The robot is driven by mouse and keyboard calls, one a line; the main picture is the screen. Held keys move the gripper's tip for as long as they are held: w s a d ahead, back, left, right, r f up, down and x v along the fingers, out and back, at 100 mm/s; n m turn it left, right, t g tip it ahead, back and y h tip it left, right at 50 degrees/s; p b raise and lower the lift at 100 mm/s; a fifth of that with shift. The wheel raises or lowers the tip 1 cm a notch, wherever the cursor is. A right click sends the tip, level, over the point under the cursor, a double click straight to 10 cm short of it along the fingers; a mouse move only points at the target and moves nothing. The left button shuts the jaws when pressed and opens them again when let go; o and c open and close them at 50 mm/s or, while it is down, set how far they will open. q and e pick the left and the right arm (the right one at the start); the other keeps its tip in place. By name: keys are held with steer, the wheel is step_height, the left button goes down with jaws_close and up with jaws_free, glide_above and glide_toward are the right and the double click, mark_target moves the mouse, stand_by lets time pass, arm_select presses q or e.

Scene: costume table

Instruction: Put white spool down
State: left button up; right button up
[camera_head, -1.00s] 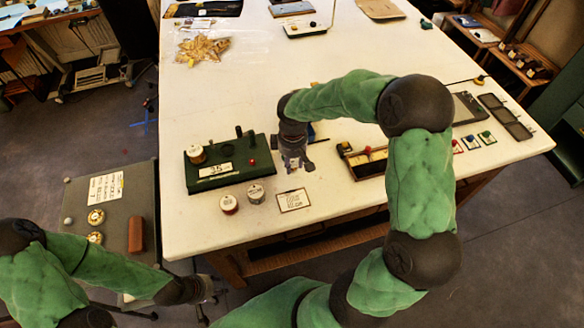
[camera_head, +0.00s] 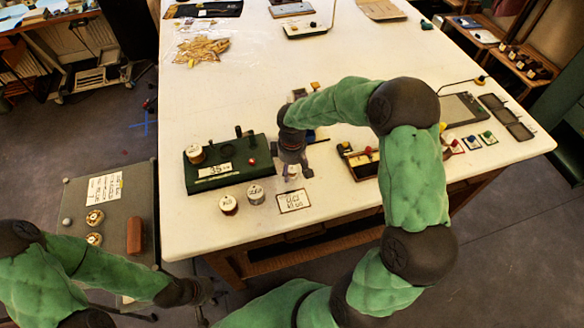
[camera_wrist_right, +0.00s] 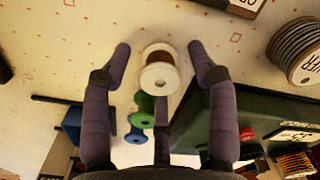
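The white spool (camera_wrist_right: 160,76), with a brown middle, is between the fingers of my right gripper (camera_wrist_right: 159,48) in the right wrist view. A gap shows on each side between spool and fingertips, so the gripper looks open around it. In the head view my right gripper (camera_head: 292,170) points down low over the table, behind the white card (camera_head: 293,200). The spool (camera_head: 292,172) shows only as a small pale patch there; its contact with the table is hard to see. My left gripper (camera_head: 207,290) is at the lower left, away from the table top; its fingers are unclear.
A dark green box (camera_head: 228,172) with a "35" label stands left of my right gripper, with one labelled spool (camera_head: 195,153) on it. Two labelled spools (camera_head: 228,204) (camera_head: 255,194) stand in front.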

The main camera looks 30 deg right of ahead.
mark_target(292, 168)
steer(key=shift+r, duration=0.3)
step_height(292, 168, up, 12)
steer(key=p, duration=0.2)
